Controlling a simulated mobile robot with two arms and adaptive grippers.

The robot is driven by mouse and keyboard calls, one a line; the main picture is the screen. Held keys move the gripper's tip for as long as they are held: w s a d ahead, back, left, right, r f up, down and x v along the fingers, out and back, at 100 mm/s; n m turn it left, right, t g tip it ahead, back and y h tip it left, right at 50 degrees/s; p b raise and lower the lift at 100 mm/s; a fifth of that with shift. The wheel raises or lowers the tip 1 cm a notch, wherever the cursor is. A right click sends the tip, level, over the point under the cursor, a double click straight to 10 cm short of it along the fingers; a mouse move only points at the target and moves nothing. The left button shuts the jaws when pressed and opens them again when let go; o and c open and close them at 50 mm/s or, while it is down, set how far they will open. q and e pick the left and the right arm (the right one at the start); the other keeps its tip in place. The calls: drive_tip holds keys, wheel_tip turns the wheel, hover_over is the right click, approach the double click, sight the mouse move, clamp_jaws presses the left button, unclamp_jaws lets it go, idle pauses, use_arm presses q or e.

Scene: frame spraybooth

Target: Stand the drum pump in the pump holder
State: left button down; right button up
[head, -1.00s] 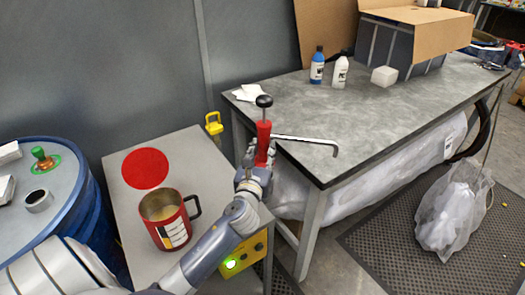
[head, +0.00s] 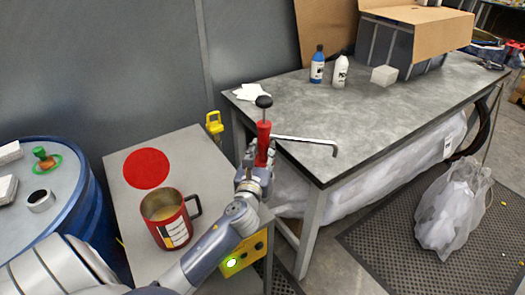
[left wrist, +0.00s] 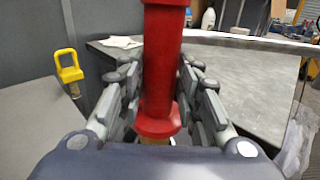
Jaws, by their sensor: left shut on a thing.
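The drum pump (head: 263,133) has a red body, a black ball knob on a rod at its top and a bent metal spout reaching right. My left gripper (head: 255,168) is shut around its red body and holds it upright, beside the workbench's near corner. The left wrist view shows the red body (left wrist: 162,60) between the two fingers (left wrist: 158,110), with a red collar low between them. The pump's lower end is hidden by the gripper. A short grey ring with a dark opening (head: 39,200) stands on the drum lid; I cannot tell whether it is the pump holder. My right gripper is not in view.
A side table (head: 185,160) carries a red round mat (head: 146,168) and a red mug (head: 170,222). A yellow-handled object (head: 214,125) stands at its back edge. A blue drum (head: 85,215) is at left. The grey workbench (head: 430,95) holds bottles and a box.

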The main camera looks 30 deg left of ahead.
sight(262, 166)
use_arm(q)
drive_tip(key=shift+f+b, duration=2.25)
drive_tip(key=shift+f, duration=0.35)
idle(2.0)
drive_tip(key=c, duration=1.1)
unclamp_jaws()
drive_tip(key=shift+s+f, duration=0.15)
drive_tip(key=shift+f, duration=0.35)
drive_tip(key=v, duration=1.2)
drive_tip(key=shift+d+r, duration=0.1)
drive_tip(key=shift+r, duration=0.25)
